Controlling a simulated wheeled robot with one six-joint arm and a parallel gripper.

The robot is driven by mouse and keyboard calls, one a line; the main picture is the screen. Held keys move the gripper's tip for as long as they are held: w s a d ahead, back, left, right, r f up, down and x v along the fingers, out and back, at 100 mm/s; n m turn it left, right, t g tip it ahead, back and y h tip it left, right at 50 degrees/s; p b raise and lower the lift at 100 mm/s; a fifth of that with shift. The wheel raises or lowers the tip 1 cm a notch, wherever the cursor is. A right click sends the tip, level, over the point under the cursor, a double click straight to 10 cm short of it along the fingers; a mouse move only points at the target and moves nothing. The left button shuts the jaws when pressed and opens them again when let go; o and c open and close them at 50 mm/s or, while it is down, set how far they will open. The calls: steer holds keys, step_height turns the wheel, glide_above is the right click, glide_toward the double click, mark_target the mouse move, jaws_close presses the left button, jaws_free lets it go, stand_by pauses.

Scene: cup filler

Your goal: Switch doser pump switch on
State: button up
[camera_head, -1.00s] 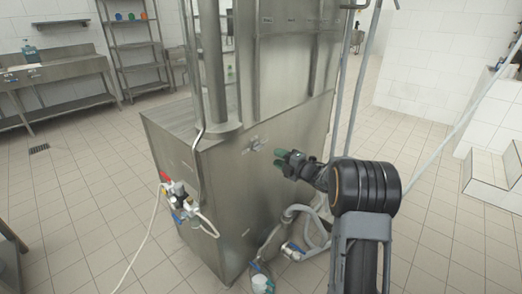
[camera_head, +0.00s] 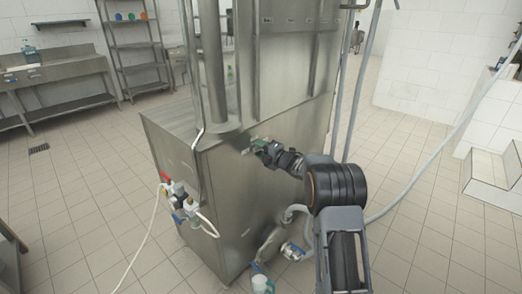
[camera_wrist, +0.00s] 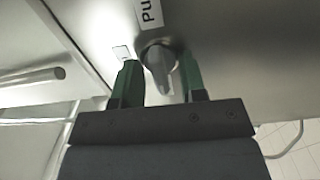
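The doser pump switch (camera_wrist: 160,68) is a grey rotary knob on the steel cabinet, under a white label of which "Pu" is readable in the wrist view. My gripper (camera_wrist: 160,82) has its two green fingers on either side of the knob, with a visible gap on each side. The fingers are open. In the head view, my gripper (camera_head: 252,145) is at the steel cabinet's (camera_head: 215,190) side face and hides the knob.
A valve assembly (camera_head: 181,197) with red and blue handles and a white hose sits at the cabinet's left corner. Tiled floor (camera_head: 95,200) is clear to the left.

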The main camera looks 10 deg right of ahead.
jaws_close()
steer(key=shift+m, duration=0.3)
steer(key=m+p, duration=0.8)
steer(key=m, duration=0.9)
steer(key=shift+p, duration=0.3)
steer(key=shift+m, duration=0.3)
stand_by(0.3)
jaws_free()
